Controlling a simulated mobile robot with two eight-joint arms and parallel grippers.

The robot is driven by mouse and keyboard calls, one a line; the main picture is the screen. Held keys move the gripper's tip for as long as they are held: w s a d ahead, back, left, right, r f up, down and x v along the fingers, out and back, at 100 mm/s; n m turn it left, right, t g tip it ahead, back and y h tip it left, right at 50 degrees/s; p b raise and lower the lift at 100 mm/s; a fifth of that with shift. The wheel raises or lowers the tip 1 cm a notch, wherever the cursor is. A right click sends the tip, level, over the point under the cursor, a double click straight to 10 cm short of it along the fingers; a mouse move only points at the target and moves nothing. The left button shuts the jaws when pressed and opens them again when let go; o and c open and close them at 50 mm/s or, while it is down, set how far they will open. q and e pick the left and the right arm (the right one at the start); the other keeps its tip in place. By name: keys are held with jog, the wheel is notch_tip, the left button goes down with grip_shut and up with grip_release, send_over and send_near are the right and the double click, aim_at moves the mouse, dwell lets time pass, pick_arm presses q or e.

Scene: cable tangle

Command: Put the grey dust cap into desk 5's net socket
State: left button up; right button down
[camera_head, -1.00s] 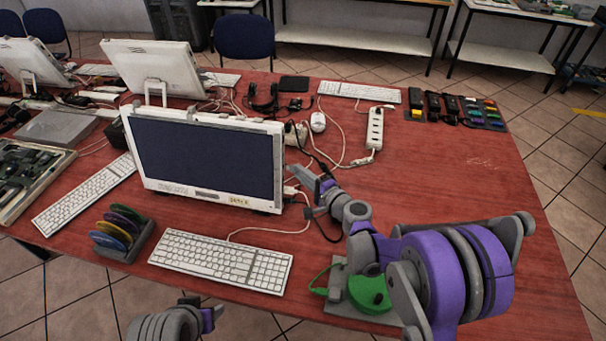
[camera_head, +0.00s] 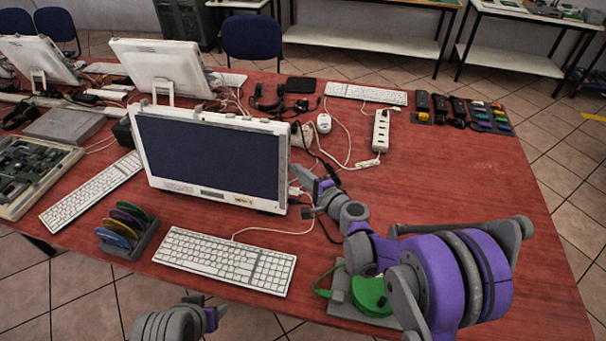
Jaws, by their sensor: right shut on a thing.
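My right gripper (camera_head: 312,196) is at the right edge of the front monitor (camera_head: 210,157), close to its lower right corner and above the table. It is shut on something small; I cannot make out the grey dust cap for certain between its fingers. A yellow label (camera_head: 243,200) is on the monitor's lower frame, too small to read surely. A net socket cannot be made out; the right gripper and cables cover the area beside the monitor. My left gripper (camera_head: 207,312) is low at the bottom edge, in front of the table, and its fingers do not show clearly.
A white keyboard (camera_head: 224,260) lies before the monitor, with a disc rack (camera_head: 128,232) to its left. A green reel (camera_head: 371,297) sits under my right arm. Cables run behind the gripper to a white power strip (camera_head: 381,131). The table's right side (camera_head: 470,180) is clear.

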jog(key=c, duration=0.7)
grip_release()
jog(key=shift+a, duration=0.15)
jog(key=shift+s, duration=0.1)
jog(key=s+d+r+n+g+h, duration=0.1)
jog(key=s+d+n+g, duration=0.2)
jog(key=s, duration=0.9)
jog(key=s+d+n+g+h, duration=0.25)
jog(key=s+n, duration=0.35)
jog(key=s, duration=0.5)
jog(key=s+d+n+g+h, duration=0.1)
jog(key=s+d, duration=0.1)
jog(key=s, duration=0.2)
jog(key=s+d+f+n+g+h, duration=0.1)
jog(key=s+d+n+h, duration=0.1)
jog(key=s+d, duration=0.1)
jog(key=s+d+f+n+g+h, duration=0.1)
jog(key=s+d+h, duration=0.1)
jog(key=s, duration=0.3)
jog(key=shift+s+d+f+n, duration=0.15)
jog(key=shift+s+d+n, duration=0.15)
jog(key=shift+d, duration=0.15)
